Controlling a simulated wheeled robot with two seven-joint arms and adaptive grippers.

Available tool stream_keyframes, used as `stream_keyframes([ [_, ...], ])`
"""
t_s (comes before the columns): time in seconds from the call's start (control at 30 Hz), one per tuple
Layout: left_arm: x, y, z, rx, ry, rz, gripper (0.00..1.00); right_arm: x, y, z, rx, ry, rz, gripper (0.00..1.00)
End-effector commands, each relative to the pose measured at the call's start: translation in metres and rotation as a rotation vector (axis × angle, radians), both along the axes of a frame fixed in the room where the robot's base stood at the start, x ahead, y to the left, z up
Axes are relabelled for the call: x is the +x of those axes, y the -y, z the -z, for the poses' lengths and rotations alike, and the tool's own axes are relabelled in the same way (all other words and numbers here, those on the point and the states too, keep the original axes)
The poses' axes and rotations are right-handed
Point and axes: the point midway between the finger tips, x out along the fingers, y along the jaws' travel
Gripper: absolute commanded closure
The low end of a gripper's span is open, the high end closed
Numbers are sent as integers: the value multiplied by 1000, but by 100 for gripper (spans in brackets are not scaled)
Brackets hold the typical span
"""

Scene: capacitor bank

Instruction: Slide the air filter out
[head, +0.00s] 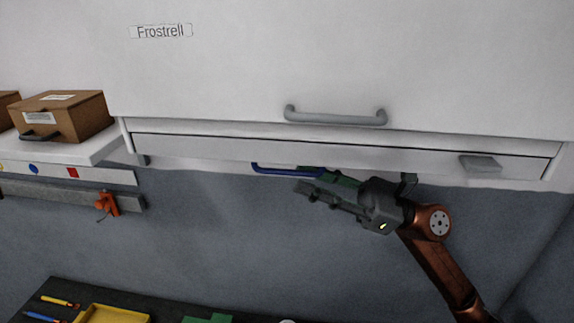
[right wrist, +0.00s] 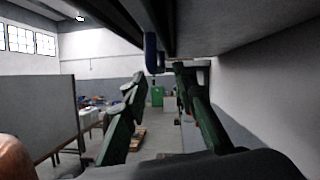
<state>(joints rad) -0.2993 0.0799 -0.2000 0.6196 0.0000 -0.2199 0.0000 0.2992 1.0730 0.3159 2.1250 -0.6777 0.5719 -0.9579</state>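A white cabinet (head: 240,60) marked "Frostrell" hangs at the top of the head view. A blue handle (head: 287,173) shows under its lower edge; the air filter itself cannot be made out. My right gripper (head: 303,178) is at the right end of this handle, fingers pointing left. In the right wrist view my right gripper (right wrist: 158,76) is open, fingers apart. The blue handle (right wrist: 151,54) appears end-on just above the gap between the fingertips. I cannot tell whether a finger touches it. My left gripper is not in view.
A grey handle (head: 335,117) sticks out of the cabinet front, above a narrow panel with a grey latch (head: 480,163). A cardboard box (head: 72,115) stands on a shelf at left. An orange clamp (head: 107,204) hangs below. A dark bench with tools and a yellow tray (head: 112,315) is lower left.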

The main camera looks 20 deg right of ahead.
Motion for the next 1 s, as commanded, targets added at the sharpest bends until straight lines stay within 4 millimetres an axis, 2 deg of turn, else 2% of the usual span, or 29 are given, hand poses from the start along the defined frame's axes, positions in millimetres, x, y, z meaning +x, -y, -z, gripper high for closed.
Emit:
stream_keyframes([
  [0.03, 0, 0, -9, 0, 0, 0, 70, 3, -8, -8, -1, 0, -2, 74],
  [0.1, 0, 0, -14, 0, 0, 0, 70, 8, -17, -12, 0, 0, -1, 74],
  [0.3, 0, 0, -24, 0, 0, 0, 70, 17, -34, -18, 2, -2, 0, 74],
  [0.67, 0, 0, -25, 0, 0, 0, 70, 20, -39, -17, 2, -3, 1, 74],
  [1.0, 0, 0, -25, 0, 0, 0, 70, 20, -38, -17, 3, -4, 1, 97],
])
